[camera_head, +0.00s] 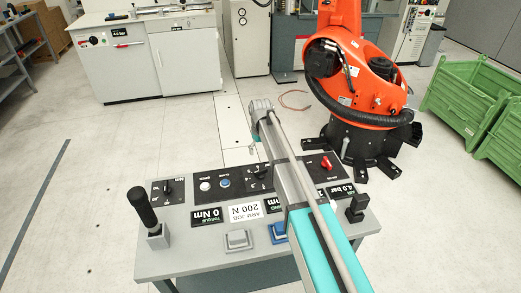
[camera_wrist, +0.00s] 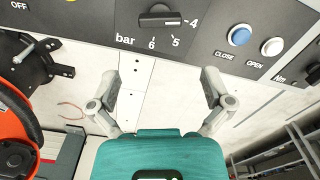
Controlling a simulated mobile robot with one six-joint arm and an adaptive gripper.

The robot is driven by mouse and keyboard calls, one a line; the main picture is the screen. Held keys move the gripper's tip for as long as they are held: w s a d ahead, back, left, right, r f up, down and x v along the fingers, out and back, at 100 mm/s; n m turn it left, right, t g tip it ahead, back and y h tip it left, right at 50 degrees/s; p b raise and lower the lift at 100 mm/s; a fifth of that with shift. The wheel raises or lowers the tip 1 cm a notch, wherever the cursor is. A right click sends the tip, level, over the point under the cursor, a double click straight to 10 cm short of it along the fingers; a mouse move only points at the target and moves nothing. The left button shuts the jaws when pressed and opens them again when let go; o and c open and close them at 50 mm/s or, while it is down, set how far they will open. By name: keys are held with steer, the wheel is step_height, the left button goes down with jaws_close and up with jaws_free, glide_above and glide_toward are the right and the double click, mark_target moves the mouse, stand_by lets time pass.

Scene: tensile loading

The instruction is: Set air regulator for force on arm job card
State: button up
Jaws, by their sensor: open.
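The air regulator knob (camera_wrist: 160,18), marked bar, shows at the top of the wrist view. Its white mark points right, toward the 4; 5 and 6 are printed below it. In the head view the regulator knob (camera_head: 262,173) is beside my arm on the black panel. The white arm job card (camera_head: 244,212) reads ARM JOB 200 N, upside down. An air display (camera_head: 342,190) reads 4.0 bar. My gripper (camera_wrist: 160,88) is open and empty, its fingers wide apart below the knob in the picture and not touching it. In the head view my gripper (camera_head: 262,106) extends past the console.
The grey console (camera_head: 180,262) has a black joystick (camera_head: 142,208) at left, a blue button (camera_head: 225,183), a white button (camera_head: 205,186), a red switch (camera_head: 325,163) and a torque display (camera_head: 206,216) reading 0 Nm. An orange robot (camera_head: 360,80) stands behind. Green crates (camera_head: 455,100) are at right.

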steer(key=shift+r+p, duration=0.6)
steer(key=shift+r, duration=0.3)
steer(key=s+d+m, duration=0.6)
steer(key=s+d, duration=1.6)
steer(key=s, duration=0.4)
steer(key=shift+m, duration=0.4)
steer(key=shift+w, duration=0.1)
stand_by(0.4)
jaws_close()
stand_by(0.4)
stand_by(1.1)
